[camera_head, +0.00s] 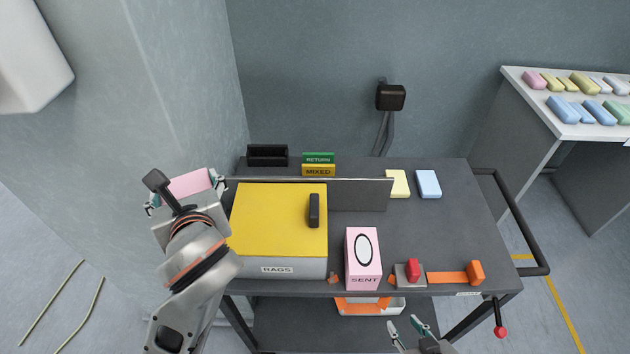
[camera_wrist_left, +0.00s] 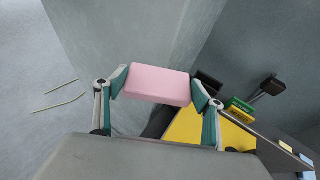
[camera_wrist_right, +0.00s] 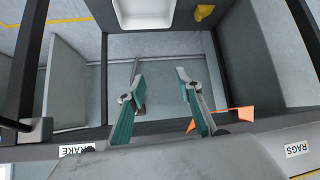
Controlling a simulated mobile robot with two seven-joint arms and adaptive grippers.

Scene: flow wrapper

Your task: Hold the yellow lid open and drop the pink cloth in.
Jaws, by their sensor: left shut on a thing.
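The pink cloth (camera_head: 189,184) is a folded pink block. My left gripper (camera_wrist_left: 157,86) is shut on this pink cloth (camera_wrist_left: 158,84) and holds it up at the left of the cart, beside the bin. The yellow lid (camera_head: 275,215) lies closed on the grey bin labelled RAGS (camera_head: 300,269); a dark handle (camera_head: 314,211) stands at its right side. Part of the yellow lid also shows in the left wrist view (camera_wrist_left: 205,135). My right gripper (camera_head: 411,330) is open and empty, low in front of the cart; its fingers (camera_wrist_right: 162,98) show apart in the right wrist view.
A pink SENT box (camera_head: 362,258) stands right of the bin. A red button (camera_head: 413,269) and orange lever (camera_head: 475,271) sit at the cart's front edge. Yellow (camera_head: 397,184) and blue (camera_head: 428,184) blocks lie behind. A thin upright panel (camera_head: 365,195) runs behind the bin. The cart's right top is clear.

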